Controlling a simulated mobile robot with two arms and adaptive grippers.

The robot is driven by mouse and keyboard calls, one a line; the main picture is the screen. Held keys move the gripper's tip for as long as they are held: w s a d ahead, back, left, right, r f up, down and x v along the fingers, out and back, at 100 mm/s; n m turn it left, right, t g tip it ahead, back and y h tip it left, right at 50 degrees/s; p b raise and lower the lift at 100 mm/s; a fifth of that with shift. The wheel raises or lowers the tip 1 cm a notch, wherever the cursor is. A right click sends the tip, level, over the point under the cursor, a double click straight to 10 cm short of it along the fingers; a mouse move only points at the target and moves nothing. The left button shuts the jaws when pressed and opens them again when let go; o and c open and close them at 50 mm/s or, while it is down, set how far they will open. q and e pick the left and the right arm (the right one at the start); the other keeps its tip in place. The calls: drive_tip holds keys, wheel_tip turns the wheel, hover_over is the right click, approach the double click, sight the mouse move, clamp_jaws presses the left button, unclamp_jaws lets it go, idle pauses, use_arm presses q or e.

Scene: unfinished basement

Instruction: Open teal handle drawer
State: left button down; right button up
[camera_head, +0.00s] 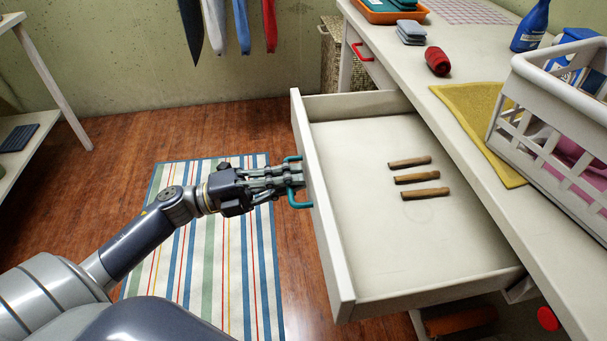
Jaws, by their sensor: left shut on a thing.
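The white drawer (364,254) with the teal handle (297,197) is pulled well out from under the white worktop. Several brown wooden sticks (416,178) lie inside it, near its middle. My left gripper (290,181) reaches in from the left and is shut on the teal handle, at the drawer's front panel. Part of the handle is hidden behind the fingers. My right gripper is not in the camera_head view.
The worktop (455,165) bears a white laundry basket (560,110), a yellow cloth (474,120), a red roll (437,61) and an orange tray (392,12). A red handle (361,52) sits farther back. A striped rug (215,240) lies on the open wooden floor.

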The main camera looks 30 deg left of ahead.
use_arm(q)
drive_tip(key=shift+f, duration=0.15)
drive_tip(key=c, duration=2)
unclamp_jaws()
drive_tip(key=shift+a, duration=0.1)
drive_tip(key=v, duration=1.2)
